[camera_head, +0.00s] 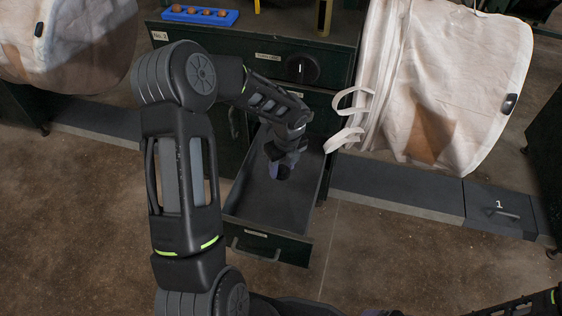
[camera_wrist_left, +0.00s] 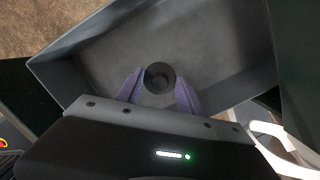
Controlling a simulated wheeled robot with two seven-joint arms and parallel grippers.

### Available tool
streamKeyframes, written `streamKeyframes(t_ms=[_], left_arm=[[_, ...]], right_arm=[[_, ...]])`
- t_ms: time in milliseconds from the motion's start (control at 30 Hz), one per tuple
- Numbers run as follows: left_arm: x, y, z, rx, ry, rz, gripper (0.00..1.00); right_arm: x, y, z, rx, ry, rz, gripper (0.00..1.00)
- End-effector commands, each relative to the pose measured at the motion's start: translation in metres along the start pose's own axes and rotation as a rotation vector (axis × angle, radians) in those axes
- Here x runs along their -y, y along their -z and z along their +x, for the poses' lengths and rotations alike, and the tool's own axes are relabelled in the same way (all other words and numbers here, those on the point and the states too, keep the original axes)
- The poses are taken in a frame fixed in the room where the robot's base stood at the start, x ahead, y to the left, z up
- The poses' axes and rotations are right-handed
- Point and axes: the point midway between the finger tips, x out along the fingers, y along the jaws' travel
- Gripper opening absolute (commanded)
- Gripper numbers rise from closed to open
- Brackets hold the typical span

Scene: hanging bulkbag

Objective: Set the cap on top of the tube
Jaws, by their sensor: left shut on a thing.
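My left gripper (camera_head: 281,172) points down inside the open drawer. In the left wrist view its purple fingers (camera_wrist_left: 159,92) are closed on a small dark round thing with a hollow-looking top, perhaps the cap (camera_wrist_left: 159,77); in the head view the fingers mostly hide it. An olive upright thing, perhaps the tube (camera_head: 325,16), stands on the cabinet top and is cut off by the upper picture edge. Only a sliver of what may be my right gripper shows at the bottom edge, and its fingers cannot be made out.
The open drawer (camera_head: 262,236) is otherwise bare. A blue rack (camera_head: 199,14) with several brown balls lies on the cabinet top (camera_head: 255,45). A black knob (camera_head: 302,68) sits on the cabinet front. A pale bulk bag (camera_head: 450,75) with straps hangs close to the drawer's right.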

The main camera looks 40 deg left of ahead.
Motion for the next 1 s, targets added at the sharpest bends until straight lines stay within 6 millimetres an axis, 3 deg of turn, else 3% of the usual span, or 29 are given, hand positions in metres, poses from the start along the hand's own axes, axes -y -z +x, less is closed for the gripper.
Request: streamKeyframes(t_ms=[233,500,600,767,1000], left_arm=[[0.029,0.027,-0.058,-0.001,-0.046,-0.443,0.06],[0.052,0.092,-0.151,-0.009,-0.145,-1.109,0.06],[0.054,0.111,-0.176,-0.006,-0.18,-1.278,0.06],[0.053,0.127,-0.195,0.001,-0.213,-1.411,0.06],[0.053,0.128,-0.196,0.003,-0.217,-1.427,0.06]], right_arm=[[0.0,0.0,0.0,0.0,0.0,0.0,0.85],[0.0,0.0,0.0,0.0,0.0,0.0,0.85],[0.0,0.0,0.0,0.0,0.0,0.0,0.85],[0.0,0.0,0.0,0.0,0.0,0.0,0.85],[0.0,0.0,0.0,0.0,0.0,0.0,0.85]])
